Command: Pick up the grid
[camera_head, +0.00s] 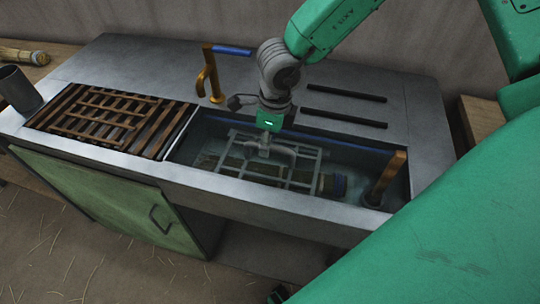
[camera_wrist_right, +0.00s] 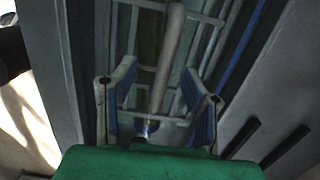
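A grey metal grid (camera_head: 300,172) with a raised bar handle lies in the basin of the grey sink unit. In the right wrist view, the grid (camera_wrist_right: 205,45) lies beyond my fingers, and its pale handle (camera_wrist_right: 168,60) runs lengthwise between them. My right gripper (camera_head: 266,150) points down over the grid's handle. Its two blue-padded fingers (camera_wrist_right: 155,108) stand wide apart, one on each side of the handle, with gaps to both. I cannot tell the exact height left between fingers and handle. My left gripper is not in view.
A brown slatted rack (camera_head: 100,120) covers the left side. Orange-brown upright fittings stand behind (camera_head: 212,80) and at the basin's right end (camera_head: 385,180). A grey cup (camera_head: 18,88) stands at far left.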

